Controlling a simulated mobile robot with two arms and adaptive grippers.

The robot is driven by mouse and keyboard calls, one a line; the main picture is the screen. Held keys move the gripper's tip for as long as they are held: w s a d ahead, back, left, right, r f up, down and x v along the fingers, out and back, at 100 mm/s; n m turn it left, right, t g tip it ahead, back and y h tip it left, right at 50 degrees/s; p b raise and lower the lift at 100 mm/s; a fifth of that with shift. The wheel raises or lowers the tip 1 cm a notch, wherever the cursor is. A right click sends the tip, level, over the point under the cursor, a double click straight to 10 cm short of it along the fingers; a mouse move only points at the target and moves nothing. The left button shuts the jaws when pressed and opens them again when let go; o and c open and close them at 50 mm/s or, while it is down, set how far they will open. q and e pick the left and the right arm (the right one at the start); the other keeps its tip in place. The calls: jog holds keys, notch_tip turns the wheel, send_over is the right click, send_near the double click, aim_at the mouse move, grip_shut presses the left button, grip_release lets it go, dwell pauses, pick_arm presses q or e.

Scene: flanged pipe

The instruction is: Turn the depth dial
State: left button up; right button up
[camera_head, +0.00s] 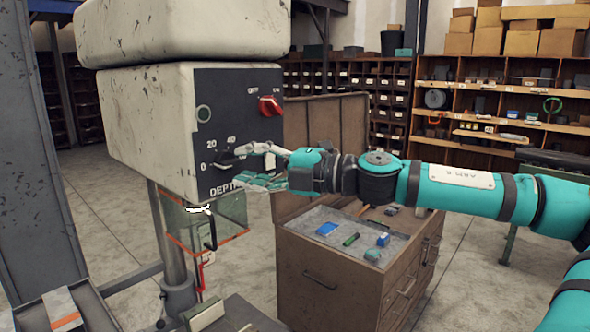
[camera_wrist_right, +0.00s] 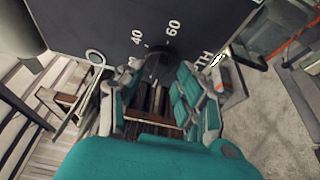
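The depth dial (camera_head: 226,163) is a black knob low on the dark front panel, beside the marks 0, 20 and 40 and above the word DEPTH. In the right wrist view the dial (camera_wrist_right: 160,62) shows straight ahead, between the marks 40 and 60. My right gripper (camera_head: 243,166) is at the panel, just right of the dial. In its wrist view the gripper (camera_wrist_right: 160,85) has its fingers spread, one on each side of the dial. Whether a finger touches the dial is not clear. My left gripper is not in view.
A red switch (camera_head: 269,105) sits higher on the panel of the pale machine (camera_head: 150,115). A clear guard (camera_head: 215,222) with red edges hangs below. A brown tool cabinet (camera_head: 325,272) with small items on top stands under my right arm. Shelves line the back wall.

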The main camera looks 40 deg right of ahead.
jog(key=v, duration=1)
jog(key=shift+s, duration=0.2)
